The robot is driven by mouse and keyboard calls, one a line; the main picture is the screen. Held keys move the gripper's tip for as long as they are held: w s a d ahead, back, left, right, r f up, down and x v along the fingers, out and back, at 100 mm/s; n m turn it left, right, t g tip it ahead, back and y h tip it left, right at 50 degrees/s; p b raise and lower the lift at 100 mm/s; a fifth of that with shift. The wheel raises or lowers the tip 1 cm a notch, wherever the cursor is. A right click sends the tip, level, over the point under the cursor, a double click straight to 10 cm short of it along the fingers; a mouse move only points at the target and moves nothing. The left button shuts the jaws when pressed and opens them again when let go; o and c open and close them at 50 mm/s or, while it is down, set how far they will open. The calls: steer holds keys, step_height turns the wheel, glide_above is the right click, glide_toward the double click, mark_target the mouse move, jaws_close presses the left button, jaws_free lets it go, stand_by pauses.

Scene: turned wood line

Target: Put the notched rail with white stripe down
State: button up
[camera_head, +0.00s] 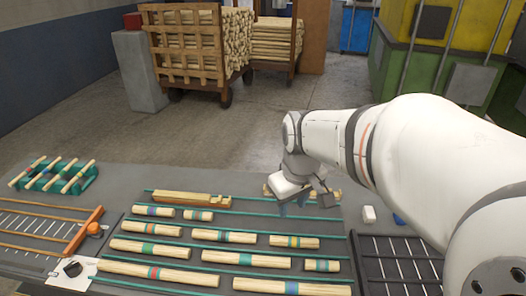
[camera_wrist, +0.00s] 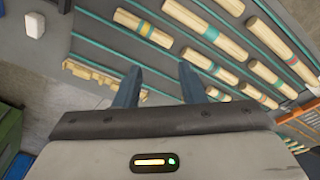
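A pale notched wooden rail (camera_head: 268,190) lies in the back row of the table, partly hidden behind my gripper in the head view. In the wrist view the notched rail (camera_wrist: 92,74) is beyond the left finger, which covers part of it. I cannot make out a white stripe on it. A longer wooden rail (camera_head: 185,198) with a stepped right end lies to its left. My gripper (camera_head: 293,207) is over the back right of the table. Its two blue fingers (camera_wrist: 158,88) are apart, and nothing shows between them.
Several banded dowels (camera_head: 225,236) lie in rows between teal strips. A dark rack (camera_head: 357,262) is at the right and a green holder (camera_head: 88,183) with dowels at the left. A small white block (camera_head: 369,214) sits right of my gripper.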

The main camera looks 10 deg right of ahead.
steer(key=w+d+f+n, duration=0.3)
steer(key=w+f, duration=0.1)
steer(key=w, duration=0.4)
steer(key=w+d+f+n+g+p, duration=0.1)
steer(key=w+d+f+n, duration=0.2)
steer(key=w, duration=0.5)
steer(key=w+d+f+n+g, duration=0.1)
steer(key=w+d+f+n, duration=0.3)
steer(key=w, duration=0.5)
steer(key=shift+f+n+p, duration=0.35)
steer(key=shift+f+n, duration=0.05)
steer(key=shift+f, duration=0.05)
steer(key=shift+w+d+f, duration=0.15)
steer(key=shift+d+f, duration=0.05)
steer(key=shift+f, duration=0.45)
steer(key=f, duration=0.2)
steer(key=f+p, duration=0.1)
steer(key=f, duration=0.4)
steer(key=shift+d+p, duration=0.4)
jaws_close()
